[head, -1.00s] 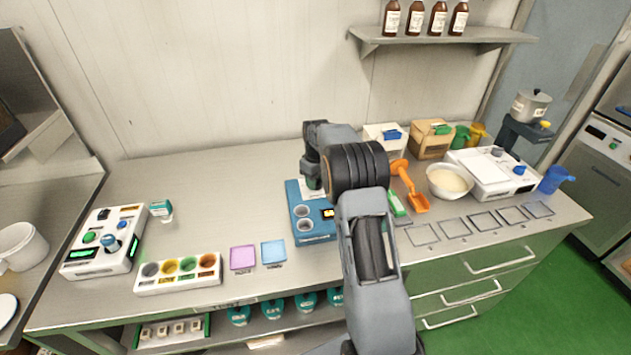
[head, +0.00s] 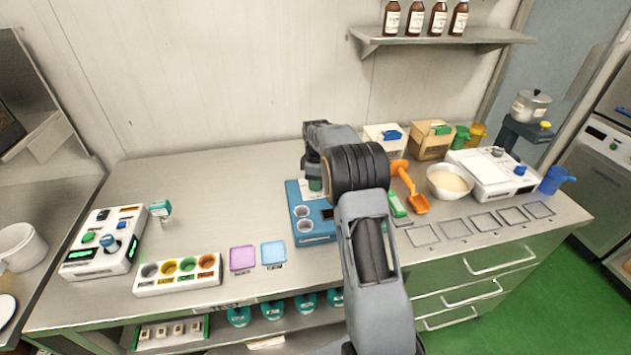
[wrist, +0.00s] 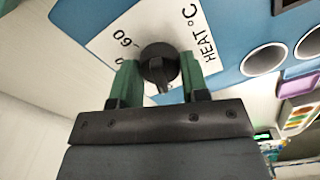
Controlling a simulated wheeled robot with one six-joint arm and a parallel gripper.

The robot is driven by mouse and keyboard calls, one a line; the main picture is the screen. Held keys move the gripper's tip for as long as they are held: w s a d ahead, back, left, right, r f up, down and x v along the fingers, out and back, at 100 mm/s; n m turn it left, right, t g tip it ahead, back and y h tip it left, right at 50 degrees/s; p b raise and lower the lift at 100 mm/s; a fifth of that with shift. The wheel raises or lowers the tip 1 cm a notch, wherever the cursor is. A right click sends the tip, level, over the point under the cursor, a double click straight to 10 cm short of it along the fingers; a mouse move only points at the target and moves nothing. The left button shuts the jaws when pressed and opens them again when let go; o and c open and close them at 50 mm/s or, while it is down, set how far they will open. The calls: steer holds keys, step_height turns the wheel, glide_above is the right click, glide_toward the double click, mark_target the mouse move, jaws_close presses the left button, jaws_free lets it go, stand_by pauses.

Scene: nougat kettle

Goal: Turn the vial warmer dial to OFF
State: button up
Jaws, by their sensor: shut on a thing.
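The vial warmer is a blue box (head: 318,238) on the counter, with two round wells on its top and a small display (head: 327,214) that looks dark. The round black dial (wrist: 158,62) sits on this label. My gripper (wrist: 160,78) has its green fingers on either side of the dial and is shut on it. In the head view my gripper (head: 315,184) is over the warmer's back part, and my arm hides the dial and the warmer's right side.
A pink pad (head: 242,258) and a blue pad (head: 273,254) lie left of the warmer. An orange scoop (head: 409,188), a green-and-white item (head: 397,204) and a bowl (head: 450,182) stand to the right.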

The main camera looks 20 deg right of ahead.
steer(key=shift+r, duration=0.15)
steer(key=o, duration=0.9)
step_height(320, 180, up, 14)
steer(key=shift+f+b, duration=0.2)
steer(key=shift+b, duration=0.15)
stand_by(0.6)
